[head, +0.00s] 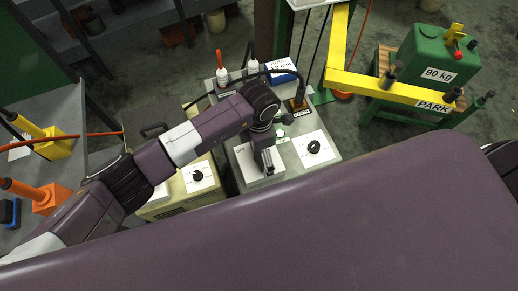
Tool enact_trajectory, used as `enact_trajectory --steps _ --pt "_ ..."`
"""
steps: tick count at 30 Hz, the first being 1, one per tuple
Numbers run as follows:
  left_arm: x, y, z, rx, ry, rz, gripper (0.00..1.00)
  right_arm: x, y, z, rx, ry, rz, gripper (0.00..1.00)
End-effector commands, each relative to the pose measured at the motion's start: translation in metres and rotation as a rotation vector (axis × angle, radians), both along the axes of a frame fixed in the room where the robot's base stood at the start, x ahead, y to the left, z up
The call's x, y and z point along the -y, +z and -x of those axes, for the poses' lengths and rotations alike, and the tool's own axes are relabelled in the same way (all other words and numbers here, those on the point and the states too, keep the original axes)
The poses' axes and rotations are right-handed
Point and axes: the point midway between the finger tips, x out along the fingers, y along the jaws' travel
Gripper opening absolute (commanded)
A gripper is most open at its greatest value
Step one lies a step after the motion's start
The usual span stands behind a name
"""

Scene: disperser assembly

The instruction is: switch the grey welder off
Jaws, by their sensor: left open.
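The grey welder (287,158) stands in the middle of the head view, a grey box with two white panels on top. The right panel (324,156) carries a black round knob (314,147). The left panel (250,174) lies under my left gripper (267,162), which hides much of it, including any switch there. A small green part (280,133) shows between the panels. My left gripper is open and points down at the left panel. I cannot tell whether it touches the panel. My right gripper is not in view.
A beige welder (175,207) with a black knob (198,175) stands just left. Behind are white bottles (222,76) and a blue-white box (283,72). A yellow bar (375,88) and green 90 kg block (436,62) are at right. My purple body fills the foreground.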

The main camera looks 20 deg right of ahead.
Motion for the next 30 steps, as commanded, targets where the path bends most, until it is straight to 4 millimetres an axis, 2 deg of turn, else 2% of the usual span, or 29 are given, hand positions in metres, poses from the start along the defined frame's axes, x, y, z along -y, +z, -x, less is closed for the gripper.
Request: enact_trajectory --steps 8,20,30 --pt "0.0001 -0.0027 0.0 0.0 0.0 0.0 0.97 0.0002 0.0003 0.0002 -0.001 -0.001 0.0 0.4" --pt "0.0002 -0.0022 0.0 0.0 0.0 0.001 0.55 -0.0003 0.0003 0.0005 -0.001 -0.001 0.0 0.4" --pt "0.0003 -0.0033 -0.0005 0.002 0.058 0.001 0.55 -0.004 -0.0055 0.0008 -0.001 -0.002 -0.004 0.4"
